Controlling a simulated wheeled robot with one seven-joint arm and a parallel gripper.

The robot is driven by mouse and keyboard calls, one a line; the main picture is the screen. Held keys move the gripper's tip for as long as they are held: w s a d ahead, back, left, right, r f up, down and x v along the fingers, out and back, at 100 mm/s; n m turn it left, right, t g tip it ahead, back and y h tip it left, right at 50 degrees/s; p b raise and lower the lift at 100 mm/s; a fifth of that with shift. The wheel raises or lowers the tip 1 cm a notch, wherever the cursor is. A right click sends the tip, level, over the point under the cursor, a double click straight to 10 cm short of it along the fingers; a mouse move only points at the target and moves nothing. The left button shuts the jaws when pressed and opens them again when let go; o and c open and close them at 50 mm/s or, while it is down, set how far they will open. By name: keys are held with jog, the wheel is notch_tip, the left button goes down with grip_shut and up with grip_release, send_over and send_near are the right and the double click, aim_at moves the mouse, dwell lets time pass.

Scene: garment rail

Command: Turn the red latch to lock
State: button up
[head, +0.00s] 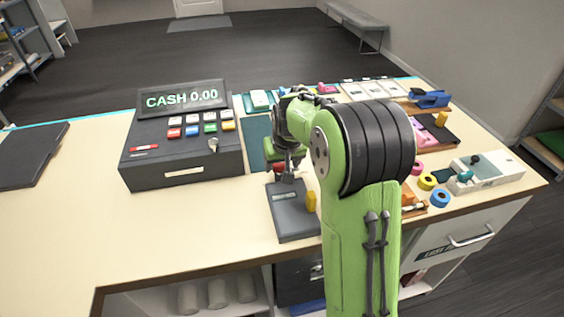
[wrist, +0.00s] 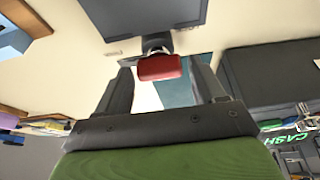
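A red block (wrist: 159,67), apparently the latch, sits on a short dark stem at the edge of a dark grey box (wrist: 145,15) in the wrist view. A curved silvery piece shows just behind it. My gripper (wrist: 161,68) is open, with one finger on each side of the red block and visible gaps between. In the head view my gripper (head: 286,178) points down at the far edge of the grey box (head: 291,222). Only a little red (head: 279,168) shows there, mostly hidden by my gripper. I cannot tell which way the latch is turned.
A cash register (head: 180,170) stands left of my gripper. A yellow piece (head: 311,201) stands at the grey box's right side. Trays, colored rolls (head: 427,181) and a white device (head: 486,172) crowd the right. The counter (head: 75,220) is clear at front left.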

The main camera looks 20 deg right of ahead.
jog(key=c, duration=0.8)
jog(key=shift+m, duration=0.5)
jog(key=m, duration=0.2)
jog(key=m+h, duration=0.1)
jog(key=shift+w+a+r+m+g+h+p, duration=0.1)
jog(key=shift+a+m+g+h+p, duration=0.05)
jog(key=shift+m+g+h+p, duration=0.2)
jog(key=m+g+h+p, duration=0.1)
jog(key=m, duration=0.3)
jog(key=shift+w+a+m+p, duration=0.1)
jog(key=shift+m+p, duration=0.2)
jog(key=shift+m, duration=0.05)
jog(key=m+g+p, duration=0.1)
jog(key=m, duration=0.1)
jog(key=m+g+p, duration=0.1)
jog(key=m, duration=0.1)
jog(key=shift+w+h, duration=0.1)
jog(key=shift+h, duration=0.25)
jog(key=shift+w+m+g+p, duration=0.1)
jog(key=shift+m+g+p, duration=0.75)
jog(key=shift+m, duration=1.35)
